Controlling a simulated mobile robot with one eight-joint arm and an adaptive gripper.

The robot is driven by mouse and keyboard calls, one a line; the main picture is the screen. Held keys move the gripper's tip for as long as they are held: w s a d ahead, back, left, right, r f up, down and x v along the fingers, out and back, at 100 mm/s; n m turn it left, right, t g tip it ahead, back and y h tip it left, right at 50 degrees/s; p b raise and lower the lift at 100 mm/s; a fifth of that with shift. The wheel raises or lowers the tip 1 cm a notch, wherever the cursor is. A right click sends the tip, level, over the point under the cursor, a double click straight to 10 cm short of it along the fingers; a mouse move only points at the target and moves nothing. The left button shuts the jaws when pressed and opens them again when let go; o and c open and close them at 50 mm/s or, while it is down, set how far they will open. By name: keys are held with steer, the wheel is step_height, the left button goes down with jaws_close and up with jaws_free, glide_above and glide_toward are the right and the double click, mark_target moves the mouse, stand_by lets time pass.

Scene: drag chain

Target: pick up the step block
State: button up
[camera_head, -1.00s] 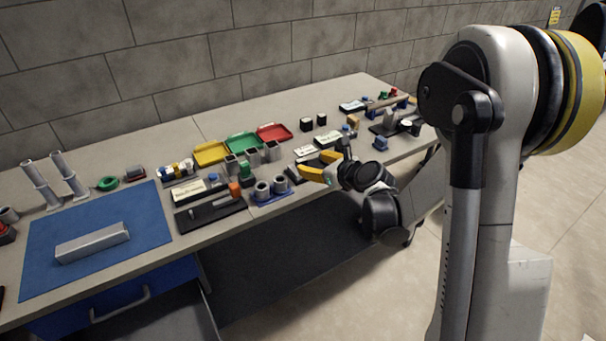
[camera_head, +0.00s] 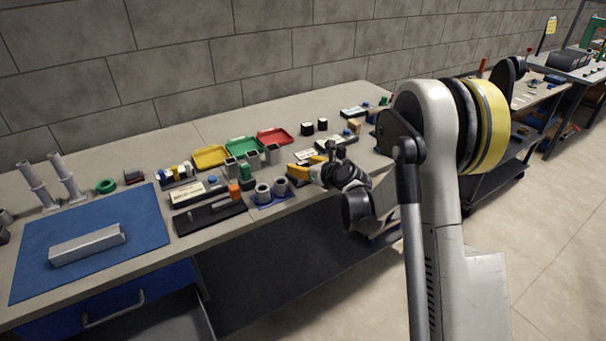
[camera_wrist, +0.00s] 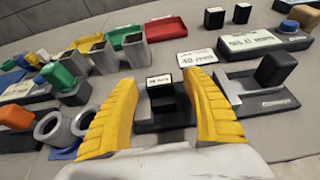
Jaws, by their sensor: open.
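A dark stepped block (camera_wrist: 162,92) with a white label on top, which looks like the step block, stands on a dark base between my fingers in the wrist view. My gripper (camera_wrist: 162,78) is open, with one yellow finger to each side of the block. I cannot tell whether either finger touches it. In the head view my gripper (camera_head: 303,172) is at the front part of the bench, right of the blue holder with grey rings. The block is not clear there, hidden by the gripper.
Two grey rings (camera_wrist: 83,122) are left of my left finger. A grey fixture with a black block (camera_wrist: 272,72) is close to the right finger. A white "40 mm" card (camera_wrist: 197,57) lies behind. Yellow, green and red trays (camera_head: 273,136) stand farther back.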

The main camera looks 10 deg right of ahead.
jaws_close()
steer(key=shift+r, duration=0.1)
stand_by(0.3)
